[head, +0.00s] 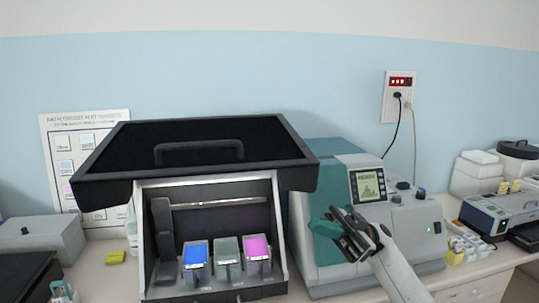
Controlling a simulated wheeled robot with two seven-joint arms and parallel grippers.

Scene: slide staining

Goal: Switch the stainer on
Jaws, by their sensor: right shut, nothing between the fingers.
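The stainer appears to be the dark-fronted box (212,187) at centre, with its black lid (106,160) raised. Inside stand a blue jar (195,258), a grey jar (228,255) and a magenta jar (258,250). My right gripper (343,226) is shut and empty, in front of the teal machine's left part, below the screen. It hides part of that machine's front. My left gripper is not in view.
A wall socket (399,82) with a red display holds a plugged black cable. A grey box (45,240) and yellow block (115,257) are at left. Another instrument (500,212) and small containers stand at right. Little free bench shows in front of the machines.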

